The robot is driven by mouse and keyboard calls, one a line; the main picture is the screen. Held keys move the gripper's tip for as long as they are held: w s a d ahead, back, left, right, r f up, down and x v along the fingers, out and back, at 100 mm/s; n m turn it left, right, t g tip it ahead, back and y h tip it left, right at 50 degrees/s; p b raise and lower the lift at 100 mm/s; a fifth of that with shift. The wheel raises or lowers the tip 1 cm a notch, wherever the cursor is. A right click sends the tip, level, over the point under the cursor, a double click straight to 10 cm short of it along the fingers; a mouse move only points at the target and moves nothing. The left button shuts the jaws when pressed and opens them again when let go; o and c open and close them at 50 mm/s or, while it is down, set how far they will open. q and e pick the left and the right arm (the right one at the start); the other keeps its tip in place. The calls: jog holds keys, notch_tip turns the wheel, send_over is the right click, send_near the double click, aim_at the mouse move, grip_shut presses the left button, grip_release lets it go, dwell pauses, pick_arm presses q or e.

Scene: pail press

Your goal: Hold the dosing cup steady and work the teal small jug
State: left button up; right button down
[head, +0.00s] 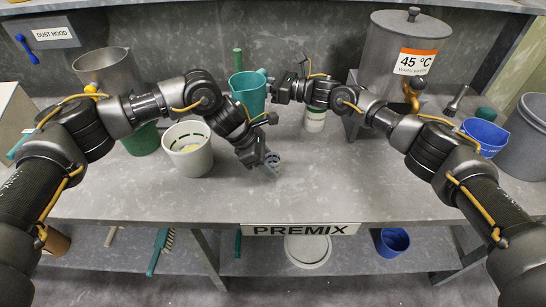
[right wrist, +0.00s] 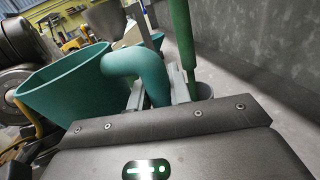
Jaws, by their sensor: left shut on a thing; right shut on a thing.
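The teal small jug (head: 248,92) is near the back middle of the counter in the head view, its mouth facing up. My right gripper (head: 278,90) is at its right side. In the right wrist view the jug (right wrist: 75,88) shows large, and the right gripper (right wrist: 158,95) is shut on its curved handle. I cannot tell whether its base touches the counter. My left gripper (head: 268,165) points down at mid-counter, shut on a small grey cup, the dosing cup (head: 273,158). The fingers partly hide this cup.
A white bucket (head: 188,148) with pale contents stands left of the left gripper. A metal vessel (head: 105,68) is behind it. A white-and-green container (head: 315,119) and a grey 45 °C tank (head: 400,50) stand at right. The front-right counter (head: 350,185) is clear.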

jog(key=shift+r, duration=0.2)
notch_tip(320, 180, up, 5)
jog(key=shift+f, duration=0.1)
dwell(0.4)
pick_arm(q)
jog(key=o, duration=1.4)
jog(key=v, duration=1.2)
